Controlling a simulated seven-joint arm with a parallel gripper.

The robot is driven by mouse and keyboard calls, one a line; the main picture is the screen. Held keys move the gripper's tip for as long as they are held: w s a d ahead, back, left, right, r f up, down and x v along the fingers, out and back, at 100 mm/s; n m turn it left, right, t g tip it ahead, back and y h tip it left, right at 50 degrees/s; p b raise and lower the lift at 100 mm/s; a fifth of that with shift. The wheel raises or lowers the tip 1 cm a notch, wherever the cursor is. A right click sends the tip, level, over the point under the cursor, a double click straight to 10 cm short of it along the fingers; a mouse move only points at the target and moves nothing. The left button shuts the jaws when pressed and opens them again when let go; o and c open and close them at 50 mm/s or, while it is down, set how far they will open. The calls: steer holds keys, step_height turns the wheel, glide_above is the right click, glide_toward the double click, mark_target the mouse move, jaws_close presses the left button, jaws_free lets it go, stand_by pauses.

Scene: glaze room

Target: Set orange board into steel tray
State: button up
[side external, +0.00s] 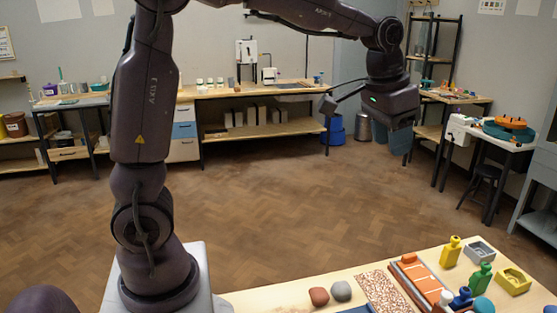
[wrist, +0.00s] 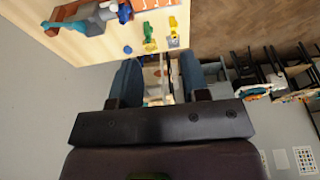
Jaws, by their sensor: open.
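My gripper hangs high above the floor, back beyond the worktable, in the side view (side external: 393,112). In the wrist view its two blue-grey fingers (wrist: 160,78) are apart with nothing between them. An orange board-like piece (side external: 414,277) with pale stripes lies in a long brown-edged holder on the table; orange striped surface also shows at the top of the wrist view (wrist: 150,3). A small grey square tray-like piece (side external: 479,251) with a recess sits at the table's back right. I cannot tell whether it is the steel tray.
Near the orange piece are a speckled board (side external: 384,291), a yellow bottle (side external: 451,251), a green bottle (side external: 480,279), a blue bottle (side external: 461,298) and a yellow square piece (side external: 514,281). Red-brown (side external: 319,296) and grey (side external: 341,290) lumps lie left. The air around my gripper is clear.

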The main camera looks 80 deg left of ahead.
steer(key=s+d+f+t, duration=0.1)
steer(key=s+d+t, duration=0.1)
steer(key=s, duration=1.8)
steer(key=shift+s+d+t, duration=0.2)
steer(key=shift+s+t, duration=0.1)
